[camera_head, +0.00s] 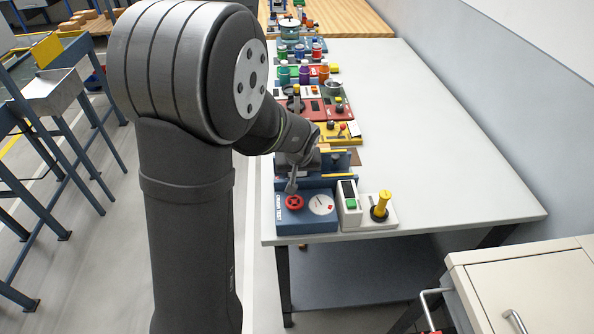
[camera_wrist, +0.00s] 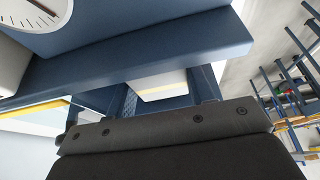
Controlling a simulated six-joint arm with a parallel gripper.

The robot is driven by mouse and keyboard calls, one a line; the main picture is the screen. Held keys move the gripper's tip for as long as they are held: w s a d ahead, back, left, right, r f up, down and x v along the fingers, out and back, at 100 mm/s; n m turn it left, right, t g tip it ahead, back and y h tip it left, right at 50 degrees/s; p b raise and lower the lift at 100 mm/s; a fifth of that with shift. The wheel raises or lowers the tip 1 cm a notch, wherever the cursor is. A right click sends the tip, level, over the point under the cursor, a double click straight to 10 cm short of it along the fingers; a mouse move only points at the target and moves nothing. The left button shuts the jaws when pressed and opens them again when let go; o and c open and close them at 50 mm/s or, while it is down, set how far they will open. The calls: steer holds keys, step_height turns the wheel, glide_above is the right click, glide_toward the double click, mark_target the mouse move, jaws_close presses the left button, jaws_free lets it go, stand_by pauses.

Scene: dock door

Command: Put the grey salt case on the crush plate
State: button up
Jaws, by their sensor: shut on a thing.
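My gripper (camera_head: 293,182) is at the blue crush test rig (camera_head: 293,222), just behind its red knob, pointing down. In the wrist view the dark gripper body fills the bottom. A pale grey block with a yellow edge, seemingly the grey salt case (camera_wrist: 162,82), shows between the fingers, and the gripper is shut on it. A blue beam of the rig crosses the wrist view above it. The crush plate is not clearly visible in either view. Whether the case touches anything below is hidden.
The rig's front carries a red knob (camera_head: 294,202) and a white dial (camera_head: 321,205). To its right stand a white switch box (camera_head: 349,205) and a yellow lever (camera_head: 382,203). Several coloured devices line the table's left side behind. The white table (camera_head: 440,150) is clear on the right.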

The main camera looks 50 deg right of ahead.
steer(key=o, duration=1.1)
steer(key=shift+c, duration=0.2)
steer(key=shift+r, duration=0.45)
steer(key=v, duration=1.1)
steer(key=shift+s+a+r, duration=0.1)
steer(key=shift+a, duration=0.05)
